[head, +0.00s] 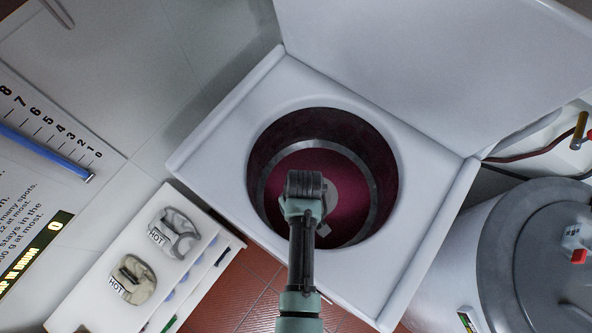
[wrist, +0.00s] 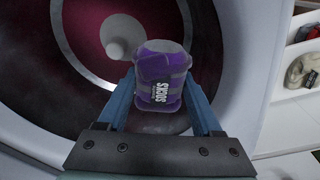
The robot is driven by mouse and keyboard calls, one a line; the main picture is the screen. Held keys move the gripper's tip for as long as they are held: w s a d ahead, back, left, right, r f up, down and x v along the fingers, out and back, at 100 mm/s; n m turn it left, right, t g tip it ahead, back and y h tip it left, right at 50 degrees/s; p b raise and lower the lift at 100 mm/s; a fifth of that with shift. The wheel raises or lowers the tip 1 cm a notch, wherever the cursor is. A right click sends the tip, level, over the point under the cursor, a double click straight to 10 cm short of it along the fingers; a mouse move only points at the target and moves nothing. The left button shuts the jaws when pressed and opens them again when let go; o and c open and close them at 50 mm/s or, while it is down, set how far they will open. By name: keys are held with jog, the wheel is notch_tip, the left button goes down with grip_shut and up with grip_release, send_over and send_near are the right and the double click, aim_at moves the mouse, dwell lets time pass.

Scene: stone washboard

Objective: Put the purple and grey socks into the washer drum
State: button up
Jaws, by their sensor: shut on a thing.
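In the wrist view my gripper (wrist: 166,108) is shut on the purple and grey socks (wrist: 161,62), a bundle with a label reading "SOCKS". The socks are held between the two blue fingers, over the opening of the washer drum (wrist: 88,40). In the head view my gripper (head: 305,183) is above the round drum opening (head: 345,220) of the white washer (head: 290,80). The socks are hidden behind my gripper there. The drum has a dark red inside and a pale agitator in the middle, and no clothes show in it.
The washer's lid (head: 430,50) stands open behind the drum. A white shelf (head: 100,308) at lower left holds two bundles labelled HOT, one grey (head: 175,233) and one beige (head: 133,280). A grey lidded drum (head: 545,250) stands at the right.

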notch_tip(320, 180, down, 14)
jog(key=b, duration=1.3)
jog(key=shift+f, duration=0.15)
jog(key=o, duration=1.4)
